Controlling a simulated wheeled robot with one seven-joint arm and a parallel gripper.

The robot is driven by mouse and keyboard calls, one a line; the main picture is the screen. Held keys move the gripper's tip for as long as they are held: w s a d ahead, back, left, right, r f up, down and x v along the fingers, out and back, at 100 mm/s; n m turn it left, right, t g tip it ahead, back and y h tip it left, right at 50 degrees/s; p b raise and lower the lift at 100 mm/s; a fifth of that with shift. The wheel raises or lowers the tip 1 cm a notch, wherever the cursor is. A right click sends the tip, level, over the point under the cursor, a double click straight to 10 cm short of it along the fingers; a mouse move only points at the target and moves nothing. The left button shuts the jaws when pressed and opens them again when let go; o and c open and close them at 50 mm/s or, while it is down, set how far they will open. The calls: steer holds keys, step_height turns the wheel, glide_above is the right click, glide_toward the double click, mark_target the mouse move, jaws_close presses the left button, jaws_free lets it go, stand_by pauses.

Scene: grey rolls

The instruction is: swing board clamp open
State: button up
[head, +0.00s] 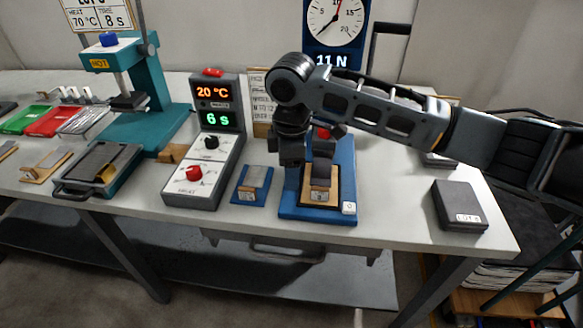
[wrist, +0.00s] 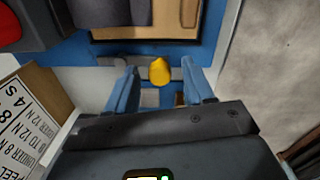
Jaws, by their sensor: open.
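A blue fixture (head: 347,190) stands near the table's front edge, with a wooden board (head: 332,194) and a grey roll piece on it. In the wrist view the blue base (wrist: 220,45) and the board's wooden edge (wrist: 170,33) are at the top. My gripper (wrist: 160,84) is open, its two blue fingers pointing toward the fixture. A yellow knob (wrist: 160,71), apparently on a grey bar of the board clamp, shows between the fingertips with gaps on both sides. In the head view my wrist hides most of the clamp.
A control box (head: 216,150) reading 20 °C and 6 s stands left of the fixture, with a small blue pad (head: 252,185) between. A teal press (head: 150,90) is further left. A dial gauge (head: 334,22) stands behind. A dark block (head: 460,205) lies at right, with clear table between.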

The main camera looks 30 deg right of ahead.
steer(key=shift+r, duration=0.1)
step_height(320, 180, up, 8)
steer(key=shift+s+a+f, duration=0.1)
steer(key=shift+s+f, duration=0.05)
steer(key=shift+f, duration=0.05)
stand_by(0.5)
